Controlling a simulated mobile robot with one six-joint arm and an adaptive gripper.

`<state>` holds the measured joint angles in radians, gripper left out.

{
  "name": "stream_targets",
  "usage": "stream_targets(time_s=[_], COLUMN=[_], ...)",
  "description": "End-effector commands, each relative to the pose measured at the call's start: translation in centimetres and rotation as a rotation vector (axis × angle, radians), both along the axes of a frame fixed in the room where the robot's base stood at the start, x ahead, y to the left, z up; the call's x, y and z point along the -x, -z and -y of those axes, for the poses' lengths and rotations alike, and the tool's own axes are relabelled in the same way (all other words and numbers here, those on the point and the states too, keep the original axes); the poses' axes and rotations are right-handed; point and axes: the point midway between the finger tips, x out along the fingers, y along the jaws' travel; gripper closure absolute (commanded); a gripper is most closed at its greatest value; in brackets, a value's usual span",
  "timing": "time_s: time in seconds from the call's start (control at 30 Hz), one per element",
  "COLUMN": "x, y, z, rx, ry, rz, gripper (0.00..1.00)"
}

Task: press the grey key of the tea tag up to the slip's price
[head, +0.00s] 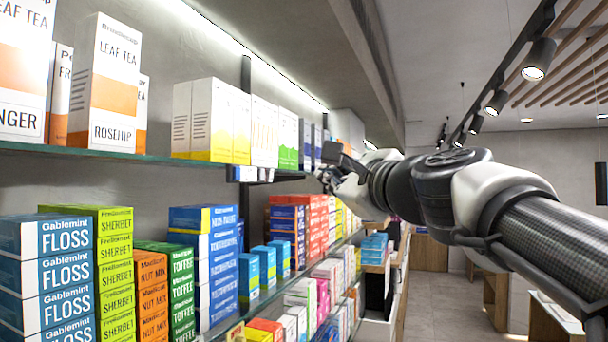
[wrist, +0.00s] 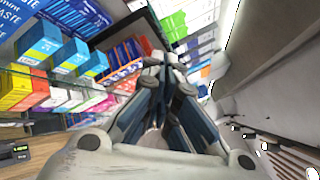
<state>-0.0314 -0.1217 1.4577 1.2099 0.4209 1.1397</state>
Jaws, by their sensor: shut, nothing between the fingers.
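A small tag (head: 243,173) with blue and white parts sits on the front edge of the upper glass shelf, below the pale boxes. Its digits and any grey key are too small to make out in the head view. Leaf tea boxes (head: 103,80) stand on the same shelf at the left. My gripper (head: 324,176) is just right of the tag, by the shelf edge. In the wrist view its fingers (wrist: 160,60) are closed together and empty, hiding what lies right behind the tips. I cannot tell whether they touch anything. I cannot make out the slip.
Pale boxes (head: 212,120) line the upper shelf close to my gripper. Below, stacked blue, orange and green boxes (head: 115,260) fill the lower shelf. The aisle (head: 440,300) at right is open.

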Motion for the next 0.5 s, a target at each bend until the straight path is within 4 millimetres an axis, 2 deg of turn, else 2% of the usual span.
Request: stream_targets(time_s=[0.17,0.5], x=[-0.5,-2.1], y=[-0.1,-0.1], z=[-1.3,-5.9], rx=[0.001,0.002], ry=[-0.003,-0.004], rz=[-0.002,-0.003], gripper=[1.00,1.00])
